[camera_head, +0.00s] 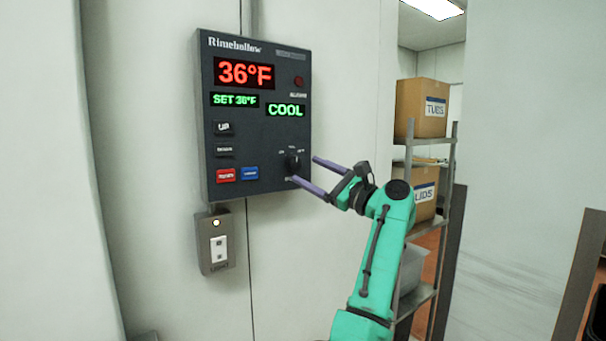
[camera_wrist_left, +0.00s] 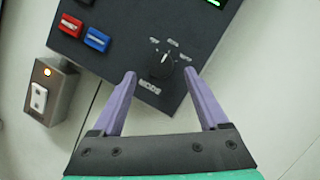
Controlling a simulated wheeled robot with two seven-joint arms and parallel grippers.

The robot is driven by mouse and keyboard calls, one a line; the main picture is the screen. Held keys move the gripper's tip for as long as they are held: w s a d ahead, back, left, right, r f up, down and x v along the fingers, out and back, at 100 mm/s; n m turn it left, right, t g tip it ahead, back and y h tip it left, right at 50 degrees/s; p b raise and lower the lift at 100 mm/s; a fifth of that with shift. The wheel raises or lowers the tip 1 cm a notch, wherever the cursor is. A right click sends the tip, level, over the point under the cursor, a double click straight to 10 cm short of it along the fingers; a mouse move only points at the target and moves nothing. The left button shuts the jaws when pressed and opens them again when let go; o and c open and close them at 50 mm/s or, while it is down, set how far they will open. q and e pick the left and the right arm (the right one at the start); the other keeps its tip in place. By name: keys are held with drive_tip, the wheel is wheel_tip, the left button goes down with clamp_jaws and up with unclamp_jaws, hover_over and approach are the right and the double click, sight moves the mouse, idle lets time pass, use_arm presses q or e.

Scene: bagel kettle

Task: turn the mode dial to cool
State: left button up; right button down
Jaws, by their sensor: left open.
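The black mode dial (camera_head: 293,161) is at the lower right of a dark wall control panel (camera_head: 262,60). It also shows in the left wrist view (camera_wrist_left: 161,67), above the word MODE, with small labels around it too blurred to read. Its pale pointer mark seems to face the upper label. The panel's green mode display (camera_head: 286,110) reads COOL. My left gripper (camera_head: 303,169) is open, its two purple fingers reaching toward the dial. In the left wrist view the fingertips (camera_wrist_left: 160,73) lie either side of the dial, with no visible contact. My right gripper is out of view.
The panel has a red 36°F display (camera_head: 245,73), a red button (camera_head: 226,175) and a blue button (camera_head: 250,173). A light switch box (camera_head: 215,243) sits below it. A metal shelf (camera_head: 447,190) with cardboard boxes (camera_head: 421,108) stands at the right.

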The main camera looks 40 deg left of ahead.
use_arm(q)
drive_tip(key=b+v, duration=0.2)
drive_tip(key=v, duration=0.9)
drive_tip(key=shift+d, duration=0.2)
